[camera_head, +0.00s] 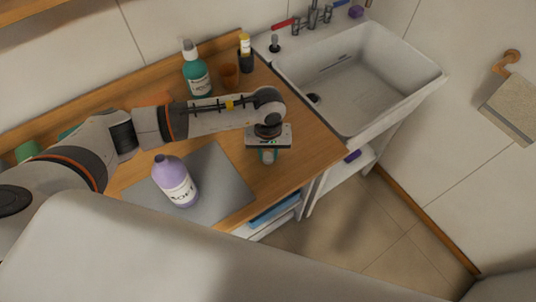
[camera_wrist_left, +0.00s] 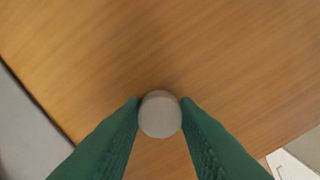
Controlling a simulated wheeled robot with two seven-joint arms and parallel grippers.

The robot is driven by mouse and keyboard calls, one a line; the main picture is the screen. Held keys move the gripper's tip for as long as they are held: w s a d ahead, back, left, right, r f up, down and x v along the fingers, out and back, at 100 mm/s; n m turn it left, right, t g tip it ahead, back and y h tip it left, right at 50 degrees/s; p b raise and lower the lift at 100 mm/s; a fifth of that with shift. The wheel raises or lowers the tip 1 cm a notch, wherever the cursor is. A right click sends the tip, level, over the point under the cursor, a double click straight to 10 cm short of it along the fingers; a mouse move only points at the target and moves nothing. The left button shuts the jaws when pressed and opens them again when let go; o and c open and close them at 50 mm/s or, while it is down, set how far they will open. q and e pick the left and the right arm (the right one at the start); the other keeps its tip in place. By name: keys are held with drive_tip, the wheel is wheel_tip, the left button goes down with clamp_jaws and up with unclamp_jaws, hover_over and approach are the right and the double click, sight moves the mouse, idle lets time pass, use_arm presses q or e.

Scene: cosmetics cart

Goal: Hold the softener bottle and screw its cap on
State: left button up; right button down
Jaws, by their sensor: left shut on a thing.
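The softener bottle (camera_head: 175,182), lilac with a white label, stands upright on the grey mat (camera_head: 215,165) in the head view. I cannot make out a cap on its neck. My left gripper (camera_head: 268,157) is over the wooden counter, to the right of the bottle and apart from it. In the left wrist view its green fingers (camera_wrist_left: 160,118) are shut on a small round pale grey cap (camera_wrist_left: 160,112), seen from above. The cap's underside is hidden, so I cannot tell whether it touches the wood. My right gripper is not in view.
A teal pump bottle (camera_head: 196,75), an amber glass (camera_head: 229,76) and a dark bottle with a yellow top (camera_head: 245,55) stand at the back of the counter (camera_head: 310,145). A white sink (camera_head: 400,85) adjoins on the right. The counter around the left gripper is mostly clear.

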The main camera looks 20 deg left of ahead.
sight(268, 155)
use_arm(q)
drive_tip(key=shift+r, duration=0.1)
wheel_tip(268, 155, up, 10)
drive_tip(key=b, duration=0.3)
